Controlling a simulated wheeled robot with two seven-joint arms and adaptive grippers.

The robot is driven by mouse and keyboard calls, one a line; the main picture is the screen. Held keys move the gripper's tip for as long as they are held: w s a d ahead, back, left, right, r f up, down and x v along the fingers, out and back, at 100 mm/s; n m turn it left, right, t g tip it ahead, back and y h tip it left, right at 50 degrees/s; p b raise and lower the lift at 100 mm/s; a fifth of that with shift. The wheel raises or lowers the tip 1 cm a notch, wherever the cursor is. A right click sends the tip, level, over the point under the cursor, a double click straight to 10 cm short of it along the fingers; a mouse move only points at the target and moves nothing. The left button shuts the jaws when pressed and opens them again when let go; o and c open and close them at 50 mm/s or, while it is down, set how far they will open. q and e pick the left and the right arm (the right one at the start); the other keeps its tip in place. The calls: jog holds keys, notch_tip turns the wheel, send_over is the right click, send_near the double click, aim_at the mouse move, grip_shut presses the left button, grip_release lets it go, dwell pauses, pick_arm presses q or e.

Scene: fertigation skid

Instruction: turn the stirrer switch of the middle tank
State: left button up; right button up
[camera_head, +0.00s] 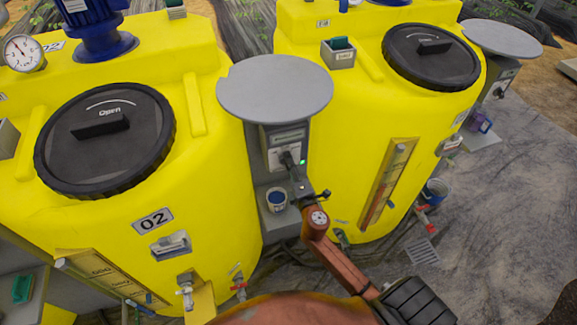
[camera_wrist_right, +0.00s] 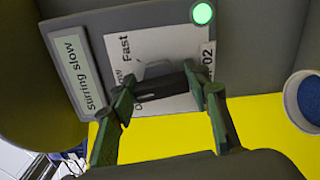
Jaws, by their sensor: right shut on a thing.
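The stirrer switch box (camera_head: 284,140) is grey and sits under a round grey disc, just right of the yellow tank marked 02 (camera_head: 225,190). In the right wrist view, its label plate (camera_wrist_right: 130,45) shows "Fast" and "02", and a display strip (camera_wrist_right: 75,75) reads "Stirring slow". A green lamp (camera_wrist_right: 203,13) is lit. The dark switch knob (camera_wrist_right: 160,87) lies across the plate. My right gripper (camera_head: 295,165) is at the box, its green fingers on both ends of the knob, shut on it. My left gripper is not in view.
The round grey disc (camera_head: 275,88) overhangs the box. A cup with blue contents (camera_head: 276,199) stands on a ledge below it, close to my right wrist. Another yellow tank (camera_head: 350,110) stands to the right. Open floor (camera_head: 490,220) lies at the far right.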

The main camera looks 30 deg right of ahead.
jog(key=shift+f+m, duration=0.15)
jog(key=shift+m, duration=0.55)
jog(key=o, duration=1.2)
jog(key=shift+s, duration=0.1)
jog(key=v, duration=1.1)
jog(key=shift+s, duration=0.35)
